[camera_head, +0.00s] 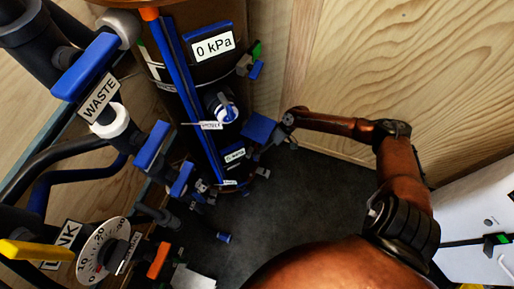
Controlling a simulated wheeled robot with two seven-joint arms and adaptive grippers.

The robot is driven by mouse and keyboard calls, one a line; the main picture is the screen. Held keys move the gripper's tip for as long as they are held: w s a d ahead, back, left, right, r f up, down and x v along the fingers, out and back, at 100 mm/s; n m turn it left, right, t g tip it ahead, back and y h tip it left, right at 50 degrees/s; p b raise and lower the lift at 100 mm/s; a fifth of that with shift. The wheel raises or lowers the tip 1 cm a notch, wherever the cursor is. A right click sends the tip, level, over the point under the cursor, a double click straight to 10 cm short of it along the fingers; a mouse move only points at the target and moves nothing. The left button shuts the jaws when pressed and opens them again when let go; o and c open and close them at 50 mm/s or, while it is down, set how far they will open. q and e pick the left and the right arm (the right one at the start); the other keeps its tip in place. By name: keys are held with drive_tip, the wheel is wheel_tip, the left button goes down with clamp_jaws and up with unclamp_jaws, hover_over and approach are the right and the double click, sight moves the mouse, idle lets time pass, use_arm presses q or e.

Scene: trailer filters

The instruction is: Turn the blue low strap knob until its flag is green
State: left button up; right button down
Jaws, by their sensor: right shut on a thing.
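My right gripper (256,154) reaches in from the right at the low side of the dark tank (172,62). It is shut at the low strap knob. A small blue part (263,173) that looks like the low strap knob shows just below the fingers, mostly hidden by them. A larger blue block (258,128) sits just above the fingers, beside my wrist. I cannot make out the low strap's flag or its colour. My left gripper is not in view.
A higher blue strap knob (256,70) has a green flag (257,50). Blue-handled valves, pipes and a dial (103,251) crowd the left. Dark floor (300,200) is clear below my gripper; a wooden wall (400,60) stands right.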

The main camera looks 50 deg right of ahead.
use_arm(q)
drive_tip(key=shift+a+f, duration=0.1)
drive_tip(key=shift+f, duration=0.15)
use_arm(e)
drive_tip(key=shift+s+f, duration=0.1)
drive_tip(key=c, duration=2)
unclamp_jaws()
drive_tip(key=shift+c, duration=0.2)
drive_tip(key=shift+d, duration=0.1)
drive_tip(key=v, duration=1.2)
